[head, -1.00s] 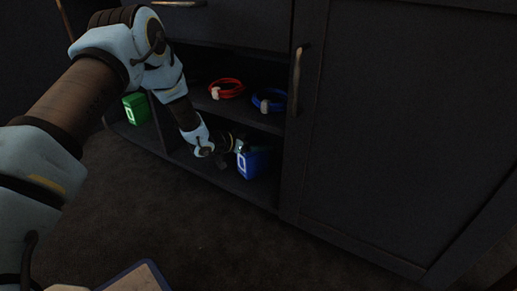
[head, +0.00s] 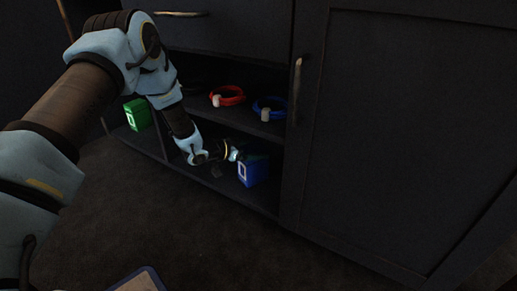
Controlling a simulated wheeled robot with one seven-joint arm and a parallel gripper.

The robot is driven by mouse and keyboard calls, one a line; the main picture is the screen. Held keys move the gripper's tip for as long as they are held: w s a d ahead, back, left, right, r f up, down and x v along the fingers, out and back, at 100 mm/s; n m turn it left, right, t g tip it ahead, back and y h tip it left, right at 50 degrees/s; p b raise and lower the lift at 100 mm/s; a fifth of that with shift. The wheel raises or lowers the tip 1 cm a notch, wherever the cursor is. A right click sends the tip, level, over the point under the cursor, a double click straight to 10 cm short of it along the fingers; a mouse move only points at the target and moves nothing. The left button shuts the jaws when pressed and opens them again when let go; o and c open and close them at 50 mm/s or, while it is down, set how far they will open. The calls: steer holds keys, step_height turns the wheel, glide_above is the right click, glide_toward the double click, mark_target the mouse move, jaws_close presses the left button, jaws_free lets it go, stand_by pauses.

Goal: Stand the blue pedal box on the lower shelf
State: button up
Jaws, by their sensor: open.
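The blue pedal box (head: 254,171) stands upright on the lower shelf (head: 223,184) of the dark cabinet, in the right compartment. A pale label shows on its left face. My gripper (head: 237,155) is beside the box's upper left, with its jaws open. The fingertips are small and dark here, and I cannot tell whether they touch the box.
A green box (head: 138,114) stands in the left compartment, past a divider. A red cable coil (head: 229,95) and a blue cable coil (head: 270,106) lie on the shelf above. A closed cabinet door (head: 400,130) bounds the right side.

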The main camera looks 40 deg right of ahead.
steer(key=p+v, duration=0.3)
steer(key=v, duration=0.6)
steer(key=shift+a+r, duration=0.2)
steer(key=shift+a, duration=0.2)
